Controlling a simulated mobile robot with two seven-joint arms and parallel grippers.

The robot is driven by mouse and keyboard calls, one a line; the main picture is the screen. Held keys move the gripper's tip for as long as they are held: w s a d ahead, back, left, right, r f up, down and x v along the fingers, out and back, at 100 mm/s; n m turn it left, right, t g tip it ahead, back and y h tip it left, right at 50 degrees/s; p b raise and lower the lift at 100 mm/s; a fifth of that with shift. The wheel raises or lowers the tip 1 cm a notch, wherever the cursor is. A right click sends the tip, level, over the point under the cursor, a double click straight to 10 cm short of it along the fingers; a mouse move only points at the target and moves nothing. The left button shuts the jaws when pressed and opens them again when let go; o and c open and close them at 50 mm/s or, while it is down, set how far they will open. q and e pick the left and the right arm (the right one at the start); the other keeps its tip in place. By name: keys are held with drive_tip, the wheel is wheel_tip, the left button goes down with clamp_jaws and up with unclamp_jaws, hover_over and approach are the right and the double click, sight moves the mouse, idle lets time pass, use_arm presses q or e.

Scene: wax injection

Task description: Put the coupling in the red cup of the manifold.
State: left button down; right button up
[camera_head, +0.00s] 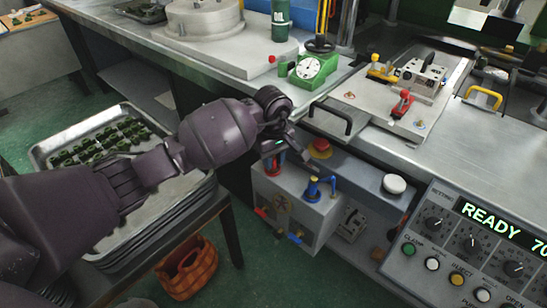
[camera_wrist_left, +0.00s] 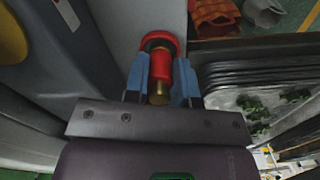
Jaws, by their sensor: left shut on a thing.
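My left gripper (camera_head: 278,156) is over the back left part of the grey manifold (camera_head: 293,205). In the left wrist view its two blue fingers (camera_wrist_left: 162,80) are shut on the coupling (camera_wrist_left: 159,68), a red cylinder with a brass end. The red cup (camera_wrist_left: 158,38) shows there as a red ring with a dark inside, right at the coupling's far end. They overlap in the picture; I cannot tell how deep the coupling is in the cup. In the head view the gripper largely hides both. My right gripper is out of view.
A blue fitting (camera_head: 313,187) stands on the manifold beside the gripper. A red mushroom button (camera_head: 320,148) and a black handle (camera_head: 330,119) are close by. A tray (camera_head: 60,150) of green parts stands at left, an orange basket (camera_head: 187,268) below.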

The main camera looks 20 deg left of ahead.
use_arm(q)
drive_tip(key=shift+r, duration=0.15)
drive_tip(key=shift+f, duration=0.2)
drive_tip(key=c, duration=1.1)
unclamp_jaws()
drive_tip(key=shift+o, duration=0.8)
